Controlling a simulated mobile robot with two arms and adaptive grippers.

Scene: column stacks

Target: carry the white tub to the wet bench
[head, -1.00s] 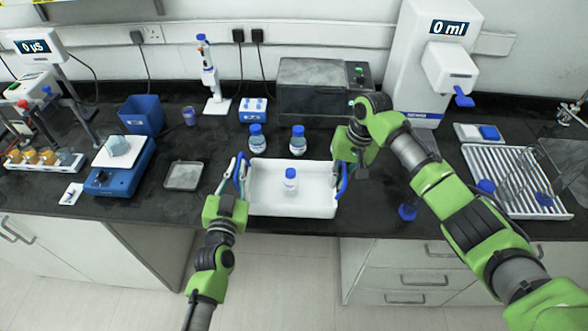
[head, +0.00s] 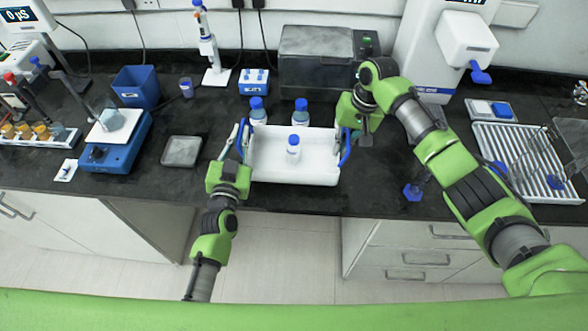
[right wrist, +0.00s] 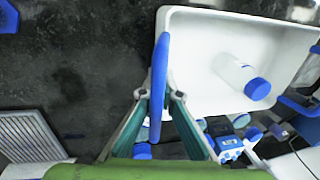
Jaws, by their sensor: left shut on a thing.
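The white tub (head: 268,177) is in the middle of the head view, at the front of the black bench, with a blue handle at each end. A blue-capped bottle (head: 293,148) stands upright in it. My left gripper (head: 235,148) is shut on the left handle. My right gripper (head: 352,137) is at the right handle. In the right wrist view its fingers (right wrist: 157,98) are apart, one on each side of the blue handle (right wrist: 158,75). The tub (right wrist: 195,60) and bottle (right wrist: 240,75) also show there. I cannot tell which surface is the wet bench.
Two blue-capped bottles (head: 301,112) stand close behind the tub. A grey tray (head: 182,151) and blue balance (head: 118,150) are left. A grey box (head: 315,68) is behind.

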